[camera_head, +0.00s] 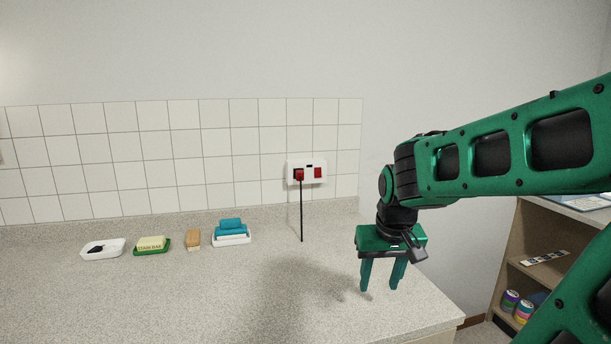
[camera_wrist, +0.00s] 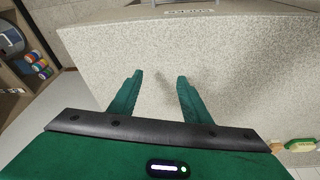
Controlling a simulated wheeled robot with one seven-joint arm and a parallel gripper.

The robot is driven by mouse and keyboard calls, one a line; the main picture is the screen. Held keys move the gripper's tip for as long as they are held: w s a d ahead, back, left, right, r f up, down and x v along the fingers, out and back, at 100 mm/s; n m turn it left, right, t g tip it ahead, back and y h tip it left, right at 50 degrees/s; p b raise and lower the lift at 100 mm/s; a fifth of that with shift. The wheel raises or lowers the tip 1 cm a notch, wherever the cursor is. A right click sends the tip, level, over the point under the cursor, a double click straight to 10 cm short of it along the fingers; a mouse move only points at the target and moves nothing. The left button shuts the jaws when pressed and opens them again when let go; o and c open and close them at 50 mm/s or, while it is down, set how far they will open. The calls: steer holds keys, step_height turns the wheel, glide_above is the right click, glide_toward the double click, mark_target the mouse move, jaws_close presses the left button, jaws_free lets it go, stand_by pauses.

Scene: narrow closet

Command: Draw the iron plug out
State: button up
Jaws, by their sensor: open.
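The plug (camera_head: 299,174) is red and sits in the left part of a white wall socket plate (camera_head: 307,183) on the tiled wall. A dark cord (camera_head: 301,212) hangs straight down from it to the counter. A second red piece, which may be a switch, shows at the plate's right. My gripper (camera_head: 380,289) points down over the counter, to the right of the plug and nearer the camera. It is open and empty. In the wrist view my gripper (camera_wrist: 157,82) has its fingers apart over bare counter. The iron itself is not in view.
On the counter (camera_head: 190,300) at left are a white dish (camera_head: 103,249), a green dish with a yellow block (camera_head: 152,244), a brown block (camera_head: 193,239) and a dish with blue blocks (camera_head: 231,232). Shelves with cans (camera_head: 522,310) stand at right. The counter's middle is clear.

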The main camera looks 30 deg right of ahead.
steer(key=w+d+r+n+t+h, duration=0.1)
steer(key=w+d+r+t, duration=0.15)
steer(key=w, duration=0.65)
steer(key=w+d+r+t+h, duration=0.1)
steer(key=w+d+r+t, duration=0.15)
steer(key=w, duration=0.65)
steer(key=n+t, duration=0.2)
steer(key=t, duration=0.3)
glide_toward(301, 175)
steer(key=x, duration=0.9)
steer(key=shift+w+f, duration=0.1)
steer(key=shift+w, duration=0.05)
steer(key=c, duration=1)
steer(key=shift+o, duration=1.2)
steer(key=shift+c, duration=0.5)
steer(key=shift+a, duration=0.1)
steer(key=shift+s+a, duration=0.25)
steer(key=shift+s, duration=0.75)
steer(key=shift+s+a, duration=0.3)
steer(key=shift+s, duration=0.65)
